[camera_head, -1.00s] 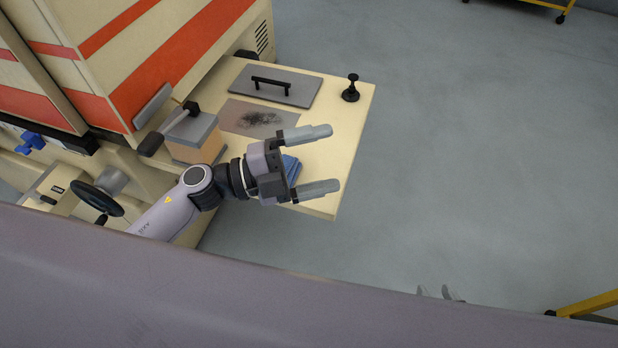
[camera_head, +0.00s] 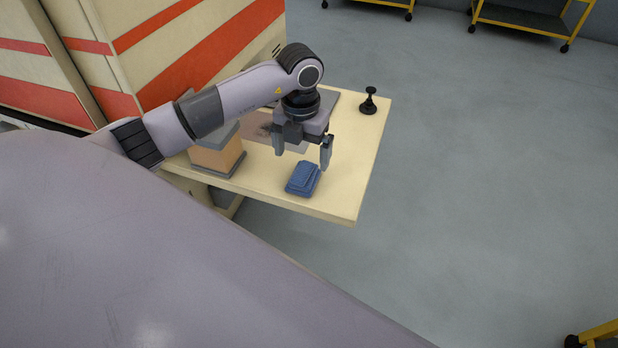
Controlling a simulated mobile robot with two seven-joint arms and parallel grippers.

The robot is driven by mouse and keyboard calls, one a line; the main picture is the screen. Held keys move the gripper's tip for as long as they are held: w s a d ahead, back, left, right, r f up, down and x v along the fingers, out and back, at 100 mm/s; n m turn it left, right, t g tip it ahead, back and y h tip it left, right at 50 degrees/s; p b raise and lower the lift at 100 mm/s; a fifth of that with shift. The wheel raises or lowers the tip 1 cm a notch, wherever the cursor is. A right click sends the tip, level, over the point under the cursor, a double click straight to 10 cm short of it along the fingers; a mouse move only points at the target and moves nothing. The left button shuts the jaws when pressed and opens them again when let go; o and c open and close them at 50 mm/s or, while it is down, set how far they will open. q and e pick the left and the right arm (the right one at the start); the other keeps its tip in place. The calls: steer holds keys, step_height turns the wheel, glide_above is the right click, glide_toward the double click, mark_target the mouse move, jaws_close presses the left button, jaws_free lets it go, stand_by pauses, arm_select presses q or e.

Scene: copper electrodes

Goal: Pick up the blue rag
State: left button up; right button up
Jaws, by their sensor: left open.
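The blue rag (camera_head: 302,180) lies folded on the cream table (camera_head: 335,205), near its front edge. My left gripper (camera_head: 302,158) points down with its two fingers spread, just behind and above the rag in the picture. Nothing is between the fingers, and they look apart from the rag. My right gripper is not in view.
A tan block with a grey top (camera_head: 218,158) stands left of the rag. A black knobbed stand (camera_head: 369,101) is at the table's back right. A plate is partly hidden behind my arm. The striped machine (camera_head: 190,45) rises at the left.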

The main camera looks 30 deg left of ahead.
mark_target(302, 171)
arm_select(q)
step_height(302, 171, down, 7)
steer(key=shift+d+r, duration=0.1)
steer(key=c, duration=1.1)
